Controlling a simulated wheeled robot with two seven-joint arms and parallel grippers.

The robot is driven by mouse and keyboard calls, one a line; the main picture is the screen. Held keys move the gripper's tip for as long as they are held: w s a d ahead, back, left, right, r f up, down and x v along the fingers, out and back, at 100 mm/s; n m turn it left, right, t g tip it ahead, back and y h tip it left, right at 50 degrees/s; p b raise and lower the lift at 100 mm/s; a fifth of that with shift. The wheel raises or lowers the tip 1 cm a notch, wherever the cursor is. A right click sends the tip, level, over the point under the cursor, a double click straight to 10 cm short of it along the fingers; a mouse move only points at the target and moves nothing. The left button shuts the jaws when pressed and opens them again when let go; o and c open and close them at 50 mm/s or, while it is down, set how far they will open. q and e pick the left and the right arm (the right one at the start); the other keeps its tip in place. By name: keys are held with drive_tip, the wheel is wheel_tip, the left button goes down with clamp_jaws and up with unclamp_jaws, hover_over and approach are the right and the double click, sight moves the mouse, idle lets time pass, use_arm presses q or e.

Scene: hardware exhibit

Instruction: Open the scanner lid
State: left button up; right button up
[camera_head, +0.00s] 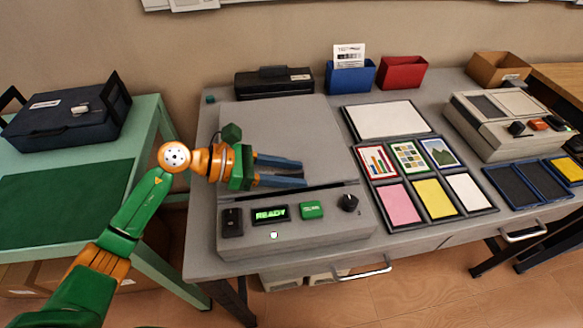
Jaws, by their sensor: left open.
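The grey scanner stands at the left of the grey table. Its flat lid (297,122) appears shut. Its front panel (335,228) has a lit READY display (269,215), a green button (311,210) and black knobs. My left gripper (303,172) is over the front part of the lid, its two blue fingers apart and pointing right, with nothing between them. Whether the fingers touch the lid I cannot tell. The gripper hides part of the lid's left side and front edge. My right gripper is not in view.
A tray of coloured cards (433,204) lies right of the scanner. A blue box (350,78), a red box (403,73) and a black case (273,83) stand behind. A beige device (505,125) is at right. A green table (60,200) with a dark case (67,115) stands left.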

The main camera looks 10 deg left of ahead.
use_arm(q)
drive_tip(key=shift+a, duration=0.2)
clamp_jaws()
drive_tip(key=shift+r, duration=0.1)
idle(1.0)
